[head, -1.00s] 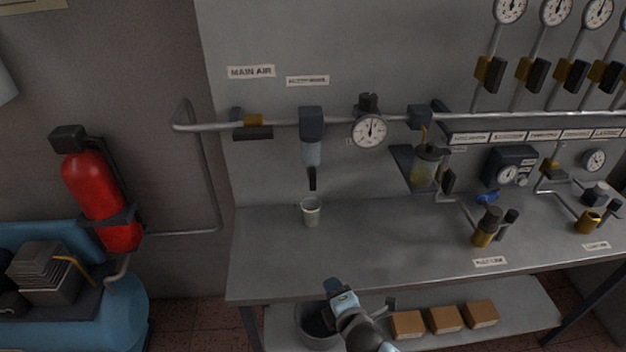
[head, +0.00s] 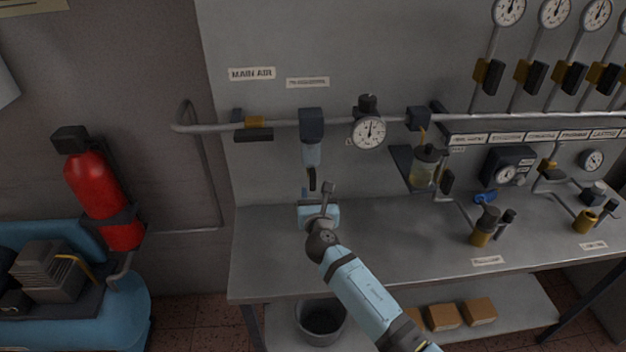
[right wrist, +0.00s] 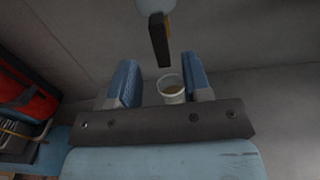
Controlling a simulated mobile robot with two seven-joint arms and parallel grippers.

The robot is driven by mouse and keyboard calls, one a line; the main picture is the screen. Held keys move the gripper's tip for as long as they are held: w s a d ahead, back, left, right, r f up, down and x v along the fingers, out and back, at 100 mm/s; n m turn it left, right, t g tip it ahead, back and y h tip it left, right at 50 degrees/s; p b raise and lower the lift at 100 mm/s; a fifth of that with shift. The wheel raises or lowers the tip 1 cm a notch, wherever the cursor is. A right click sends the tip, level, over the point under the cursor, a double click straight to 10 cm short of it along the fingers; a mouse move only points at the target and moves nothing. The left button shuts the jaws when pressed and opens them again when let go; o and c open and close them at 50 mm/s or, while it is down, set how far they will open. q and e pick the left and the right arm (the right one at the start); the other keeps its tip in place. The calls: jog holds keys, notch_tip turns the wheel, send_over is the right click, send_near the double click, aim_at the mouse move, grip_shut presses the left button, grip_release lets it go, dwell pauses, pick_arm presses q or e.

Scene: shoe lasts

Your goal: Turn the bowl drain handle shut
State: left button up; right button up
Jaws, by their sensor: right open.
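The bowl drain handle (head: 312,179) is a short dark lever hanging below the clear filter bowl (head: 312,154) on the wall pipe. In the right wrist view the handle (right wrist: 159,40) hangs down, with the bowl's pale bottom above it. My right gripper (right wrist: 160,82) is open. Its two blue fingers stand apart on either side below the handle, and nothing is between them that I can see touching. In the head view the right gripper (head: 316,198) is just under the handle, partly hidden by its own wrist. My left gripper is not in view.
A white cup (right wrist: 171,88) with brownish liquid stands on the bench below the handle; my gripper hides it in the head view. A pressure gauge (head: 369,133) and an oiler (head: 424,168) are to the right. The bench top (head: 270,255) is clear at left.

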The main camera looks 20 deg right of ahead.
aim_at(313, 182)
jog(key=x, duration=0.5)
jog(key=shift+w, duration=0.2)
grip_shut()
